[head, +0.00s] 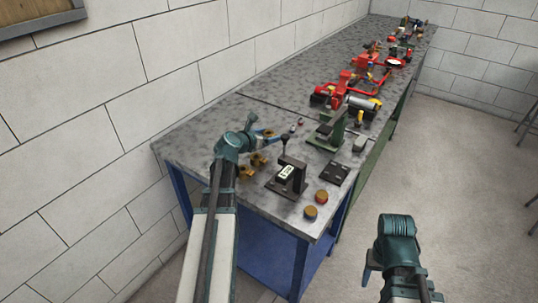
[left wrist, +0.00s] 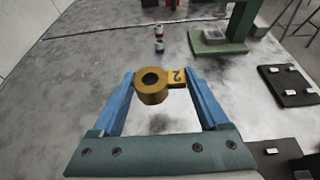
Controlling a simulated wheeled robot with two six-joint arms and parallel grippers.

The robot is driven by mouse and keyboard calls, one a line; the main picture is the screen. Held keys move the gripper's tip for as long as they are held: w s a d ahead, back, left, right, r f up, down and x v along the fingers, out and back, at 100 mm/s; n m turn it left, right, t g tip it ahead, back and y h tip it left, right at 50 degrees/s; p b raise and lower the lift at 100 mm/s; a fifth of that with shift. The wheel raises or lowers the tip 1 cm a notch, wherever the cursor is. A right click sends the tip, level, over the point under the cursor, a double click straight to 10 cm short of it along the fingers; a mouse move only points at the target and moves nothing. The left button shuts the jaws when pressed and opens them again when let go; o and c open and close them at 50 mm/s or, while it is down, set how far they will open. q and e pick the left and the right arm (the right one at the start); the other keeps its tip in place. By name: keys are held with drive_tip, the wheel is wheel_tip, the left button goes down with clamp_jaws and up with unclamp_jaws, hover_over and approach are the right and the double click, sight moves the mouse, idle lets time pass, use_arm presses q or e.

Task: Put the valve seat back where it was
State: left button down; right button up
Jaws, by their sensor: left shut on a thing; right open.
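The ring appears held above the grey bench top. In the head view my left gripper (head: 266,138) is over the near end of the bench, and the held ring is too small to make out clearly. Other brass parts (head: 259,160) stand just below it. My right gripper (head: 370,268) is open, off the bench at the lower right.
Red pump parts (head: 345,85) lie farther along. Two small bottles (left wrist: 159,38) stand beyond the held ring.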

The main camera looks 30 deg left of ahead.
sight(268, 155)
use_arm(q)
drive_tip(key=shift+f+b, duration=2.3)
drive_tip(key=shift+f, duration=0.6)
use_arm(e)
drive_tip(key=shift+f, duration=2.9)
use_arm(q)
drive_tip(key=shift+f, duration=0.1)
unclamp_jaws()
use_arm(e)
drive_tip(key=shift+f, duration=0.1)
use_arm(q)
drive_tip(key=shift+s+r, duration=0.1)
drive_tip(key=shift+r, duration=0.2)
drive_tip(key=p+v, duration=0.4)
drive_tip(key=v, duration=0.7)
drive_tip(key=shift+s+p, duration=0.35)
drive_tip(key=shift+s, duration=0.05)
use_arm(e)
wheel_tip(268, 155, up, 5)
drive_tip(key=shift+f, duration=0.1)
